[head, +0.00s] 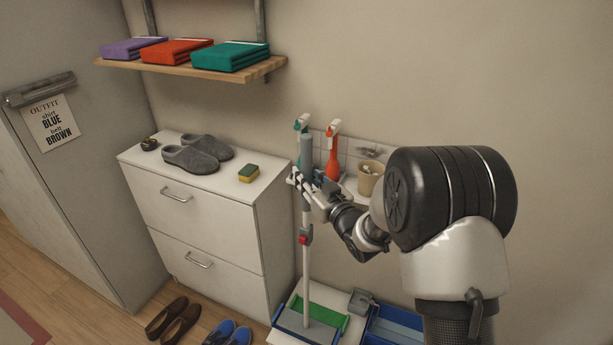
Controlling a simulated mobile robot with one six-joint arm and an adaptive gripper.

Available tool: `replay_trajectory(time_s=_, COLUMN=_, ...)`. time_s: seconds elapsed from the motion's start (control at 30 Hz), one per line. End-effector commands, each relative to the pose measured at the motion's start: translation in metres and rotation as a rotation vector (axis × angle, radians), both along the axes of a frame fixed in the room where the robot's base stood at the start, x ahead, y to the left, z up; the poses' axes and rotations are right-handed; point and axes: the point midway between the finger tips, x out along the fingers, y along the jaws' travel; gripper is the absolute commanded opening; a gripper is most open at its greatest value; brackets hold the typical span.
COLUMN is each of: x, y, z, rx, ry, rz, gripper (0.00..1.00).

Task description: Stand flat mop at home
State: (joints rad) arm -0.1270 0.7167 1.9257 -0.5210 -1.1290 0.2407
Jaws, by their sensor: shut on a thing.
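The flat mop is a tall, near-upright pole (306,272) with a grey grip near the top and a red part (303,240) midway. My gripper (298,181) is shut on the upper part of the pole, just below the grey grip. The pole's lower end reaches a low tray-like area (284,327) with blue edges and a green strip (322,313). I cannot tell whether the mop rests there or hangs just above it. My arm covers part of the area to the right.
A white drawer cabinet (205,225) stands close left, with grey slippers (190,157) and a sponge (248,173) on top. Behind the pole, an orange-red tool (333,155) hangs by a tiled strip. A beige cup (369,180) stands right. Shoes (174,318) lie on the floor.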

Motion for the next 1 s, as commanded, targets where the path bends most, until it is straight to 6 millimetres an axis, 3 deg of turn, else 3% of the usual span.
replay_trajectory(time_s=0.43, x=0.001, y=0.000, z=0.001, rx=0.003, ry=-0.006, rz=0.000, gripper=0.00)
replay_trajectory(time_s=1.0, x=0.001, y=0.000, z=-0.030, rx=0.003, ry=-0.006, rz=0.000, gripper=0.00)
